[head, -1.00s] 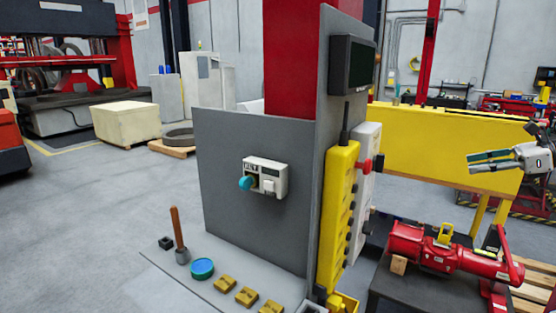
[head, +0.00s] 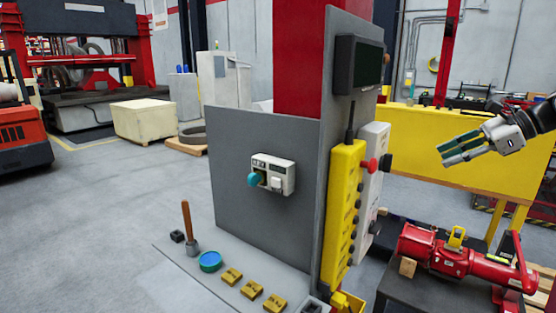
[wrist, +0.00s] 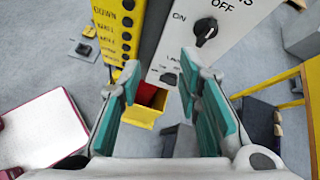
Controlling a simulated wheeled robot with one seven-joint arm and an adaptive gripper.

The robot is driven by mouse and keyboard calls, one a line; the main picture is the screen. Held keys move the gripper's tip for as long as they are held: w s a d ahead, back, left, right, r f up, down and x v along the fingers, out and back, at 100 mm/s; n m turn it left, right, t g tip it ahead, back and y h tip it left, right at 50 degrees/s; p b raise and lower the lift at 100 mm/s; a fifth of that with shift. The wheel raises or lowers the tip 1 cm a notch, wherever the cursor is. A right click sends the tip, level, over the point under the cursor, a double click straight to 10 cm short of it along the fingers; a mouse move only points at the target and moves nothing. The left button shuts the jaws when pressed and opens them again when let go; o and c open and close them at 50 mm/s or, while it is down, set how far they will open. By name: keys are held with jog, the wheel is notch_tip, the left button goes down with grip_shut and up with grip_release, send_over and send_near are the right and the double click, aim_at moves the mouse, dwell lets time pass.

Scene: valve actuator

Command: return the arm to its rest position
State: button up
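My gripper (head: 462,150) is at the right of the head view, in front of the yellow beam and above the red valve actuator (head: 462,258). In the wrist view its two teal-padded fingers (wrist: 163,110) stand apart with nothing between them. My arm enters from the right edge of the head view, and most of it is out of frame. The actuator rests on a dark stand below the gripper and does not touch it.
A yellow pendant (head: 343,215) and a white control box (head: 372,180) with a red knob hang on the grey panel left of my gripper. A yellow bin (wrist: 145,105) shows below. The yellow beam (head: 415,150) stands behind my gripper.

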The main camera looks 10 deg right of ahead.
jog(key=s+a+r+n+g+h, duration=0.1)
jog(key=s+a+n, duration=0.15)
jog(key=a, duration=0.55)
jog(key=s+a+n+g+h, duration=0.1)
jog(key=a+n, duration=0.3)
jog(key=a, duration=0.4)
jog(key=s+a+r+n+g+h, duration=0.1)
jog(key=s+a+n+g+h, duration=0.15)
jog(key=a, duration=0.55)
jog(key=s+a+f+n+t+h, duration=0.1)
jog(key=s+a+f+n, duration=0.3)
jog(key=s, duration=0.5)
jog(key=s+a+f+n+t+h, duration=0.1)
jog(key=s+a+f+n+h, duration=0.1)
jog(key=s+a+n, duration=0.6)
jog(key=f+n, duration=0.1)
jog(key=n, duration=0.1)
jog(key=shift+s+a+f+n, duration=0.15)
jog(key=shift+s+f+n, duration=0.15)
jog(key=shift+s+f, duration=0.05)
jog(key=shift+t, duration=0.25)
